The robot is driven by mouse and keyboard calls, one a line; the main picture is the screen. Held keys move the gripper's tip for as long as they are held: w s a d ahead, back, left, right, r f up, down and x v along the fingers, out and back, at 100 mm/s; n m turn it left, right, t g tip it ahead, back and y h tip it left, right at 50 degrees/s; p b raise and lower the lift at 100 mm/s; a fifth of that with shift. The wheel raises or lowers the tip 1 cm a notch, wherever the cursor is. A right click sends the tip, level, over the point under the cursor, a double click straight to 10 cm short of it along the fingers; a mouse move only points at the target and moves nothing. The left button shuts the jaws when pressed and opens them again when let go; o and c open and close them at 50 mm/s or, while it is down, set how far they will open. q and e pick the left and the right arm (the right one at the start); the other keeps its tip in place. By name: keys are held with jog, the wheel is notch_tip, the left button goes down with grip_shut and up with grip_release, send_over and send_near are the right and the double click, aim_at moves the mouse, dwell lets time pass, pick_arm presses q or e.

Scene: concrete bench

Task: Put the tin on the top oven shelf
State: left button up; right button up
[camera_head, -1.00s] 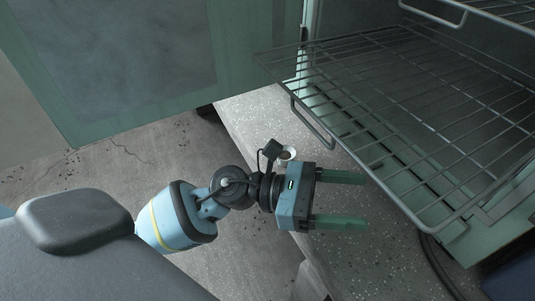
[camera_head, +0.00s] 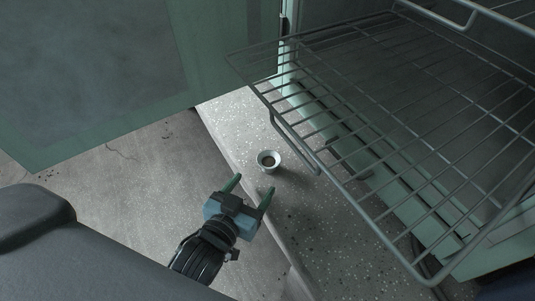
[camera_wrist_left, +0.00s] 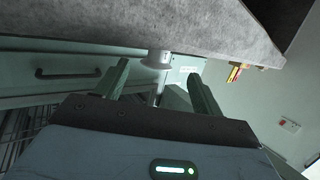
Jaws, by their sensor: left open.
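The tin (camera_head: 268,165) is a small pale round pot with a dark inside, standing upright on the speckled bench in front of the oven. My left gripper (camera_head: 250,187) is open and empty, just short of the tin, with its fingers pointing towards it. In the left wrist view the tin (camera_wrist_left: 158,60) shows between and beyond the two fingertips (camera_wrist_left: 157,71), not touching them as far as I can tell. The top oven shelf (camera_head: 478,22) is a wire rack, partly seen at the upper right. My right gripper is out of view.
A lower wire shelf (camera_head: 385,110) juts out of the oven over the bench (camera_head: 235,125), close to the right of the tin. The green oven door (camera_head: 140,70) stands open at the left. Bare floor (camera_head: 130,210) lies below the bench edge.

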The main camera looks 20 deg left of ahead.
aim_at(265, 167)
pick_arm(q)
jog(key=shift+w, duration=0.15)
jog(key=shift+x, duration=0.75)
jog(key=shift+r+x, duration=0.2)
jog(key=shift+x, duration=1)
jog(key=shift+r+x, duration=0.2)
jog(key=shift+x, duration=1)
jog(key=shift+w+d+f, duration=0.1)
jog(key=shift+w+d, duration=0.05)
jog(key=shift+w, duration=0.4)
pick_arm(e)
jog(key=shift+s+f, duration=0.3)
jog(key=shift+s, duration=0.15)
pick_arm(q)
jog(key=shift+c, duration=0.3)
jog(key=c, duration=1.3)
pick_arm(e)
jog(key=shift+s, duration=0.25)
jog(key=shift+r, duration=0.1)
